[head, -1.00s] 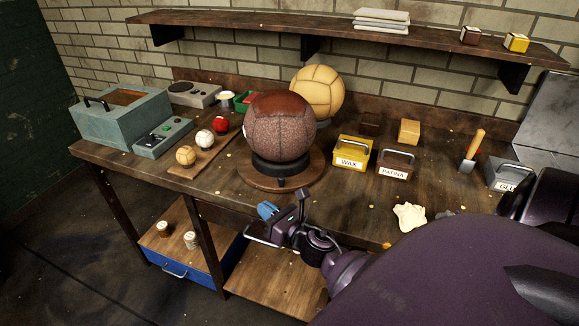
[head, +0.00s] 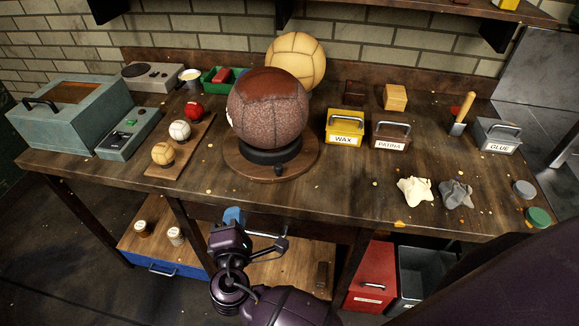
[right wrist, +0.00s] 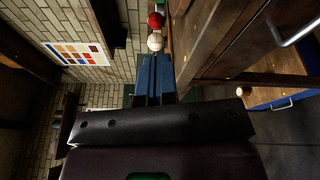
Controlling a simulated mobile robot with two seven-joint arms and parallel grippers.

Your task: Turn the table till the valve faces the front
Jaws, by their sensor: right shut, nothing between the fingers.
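A brown leather ball (head: 267,108) rests in a black ring on a round wooden turntable (head: 236,168) on the workbench. A small dark knob (head: 278,170) sits at the turntable's front. A small pale mark shows at the ball's left edge; I cannot tell whether it is the valve. My right gripper (head: 234,215), with blue fingertips, is at the bench's front edge, in front and left of the turntable, touching nothing I can make out. Its fingers (right wrist: 155,68) are shut and empty in the right wrist view. My left gripper is not in view.
Small balls stand on a wooden strip (head: 190,148) left of the turntable. A tan ball (head: 297,60) is behind it. WAX (head: 345,127) and PATINA (head: 390,132) boxes stand to its right. Cloths (head: 415,190) lie front right. The bench front before the turntable is mostly clear.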

